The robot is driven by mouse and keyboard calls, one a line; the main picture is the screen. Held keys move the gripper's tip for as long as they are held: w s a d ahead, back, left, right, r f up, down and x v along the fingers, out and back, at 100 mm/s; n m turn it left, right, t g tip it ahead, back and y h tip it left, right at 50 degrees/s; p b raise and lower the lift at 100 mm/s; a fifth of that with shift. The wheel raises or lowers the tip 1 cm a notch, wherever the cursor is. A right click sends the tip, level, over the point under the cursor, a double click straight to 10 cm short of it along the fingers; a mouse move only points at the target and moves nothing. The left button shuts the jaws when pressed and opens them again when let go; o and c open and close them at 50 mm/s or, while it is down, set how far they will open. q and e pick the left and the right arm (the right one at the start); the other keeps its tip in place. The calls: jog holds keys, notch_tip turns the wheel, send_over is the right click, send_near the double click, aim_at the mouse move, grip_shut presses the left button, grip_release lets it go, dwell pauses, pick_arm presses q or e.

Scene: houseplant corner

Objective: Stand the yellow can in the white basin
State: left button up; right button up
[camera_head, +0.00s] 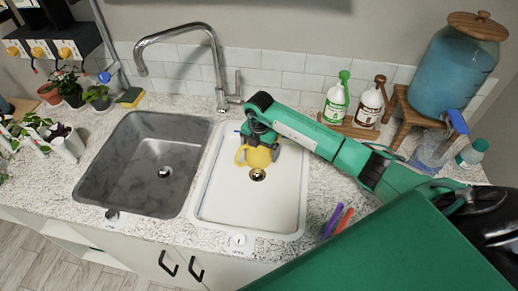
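The yellow can (259,158) is at the back half of the white basin (228,205), just behind its drain, and looks roughly upright. I cannot tell whether its base touches the basin floor. My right gripper (261,140) is at the can's top, with the arm reaching in from the right. Its fingers are small and partly hidden against the can, so I cannot tell whether they are closed on it. My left gripper is not in view.
A grey marble basin (125,165) is left of the white one, with a chrome faucet (215,65) behind. Soap bottles (336,103) and a blue water jar (454,70) stand at the right. Purple and red-handled items (338,220) lie beside the white basin. Plants (68,88) stand at the left.

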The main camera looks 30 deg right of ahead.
jog(key=shift+o, duration=0.2)
jog(key=shift+r, duration=0.65)
notch_tip(320, 180, up, 11)
jog(key=b, duration=0.2)
jog(key=shift+b, duration=0.4)
